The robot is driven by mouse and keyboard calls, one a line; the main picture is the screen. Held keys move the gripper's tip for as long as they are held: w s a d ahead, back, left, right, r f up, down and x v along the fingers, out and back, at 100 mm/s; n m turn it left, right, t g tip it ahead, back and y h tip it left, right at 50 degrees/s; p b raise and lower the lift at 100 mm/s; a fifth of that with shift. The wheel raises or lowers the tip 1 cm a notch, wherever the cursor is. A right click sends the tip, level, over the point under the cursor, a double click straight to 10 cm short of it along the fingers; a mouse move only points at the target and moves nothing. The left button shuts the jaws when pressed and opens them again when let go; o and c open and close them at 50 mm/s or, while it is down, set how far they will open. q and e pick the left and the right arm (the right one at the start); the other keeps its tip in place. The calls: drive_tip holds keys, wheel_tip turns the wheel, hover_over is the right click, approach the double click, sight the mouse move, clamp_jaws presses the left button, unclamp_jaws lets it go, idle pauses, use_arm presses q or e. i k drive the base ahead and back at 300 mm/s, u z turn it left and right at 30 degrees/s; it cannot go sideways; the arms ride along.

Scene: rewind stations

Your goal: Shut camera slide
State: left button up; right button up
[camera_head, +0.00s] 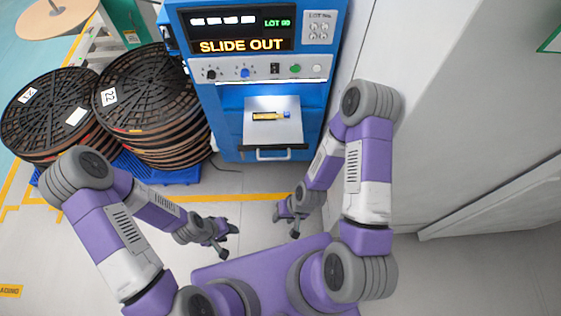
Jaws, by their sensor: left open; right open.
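The camera slide (258,135) is a grey tray that sticks out of the front of a blue machine (228,100). A dark handle bar (273,153) runs along its front edge. A small yellow and blue item (270,116) lies on the tray. The machine's display (242,45) reads "SLIDE OUT". My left gripper (224,241) is open and empty, below and left of the slide. My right gripper (285,222) is open and empty, below the slide and apart from its handle.
Stacks of black reels (140,95) stand on a blue pallet (165,173) left of the machine. A pale wall or cabinet (450,110) rises on the right, close to my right arm. The floor (235,183) in front of the slide is clear.

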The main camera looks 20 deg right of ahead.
sight(258, 135)
drive_tip(key=u, duration=1.65)
drive_tip(key=i, duration=0.85)
drive_tip(key=z, duration=4.45)
drive_tip(key=k, duration=0.7)
drive_tip(key=u, duration=1.1)
drive_tip(key=i, duration=0.55)
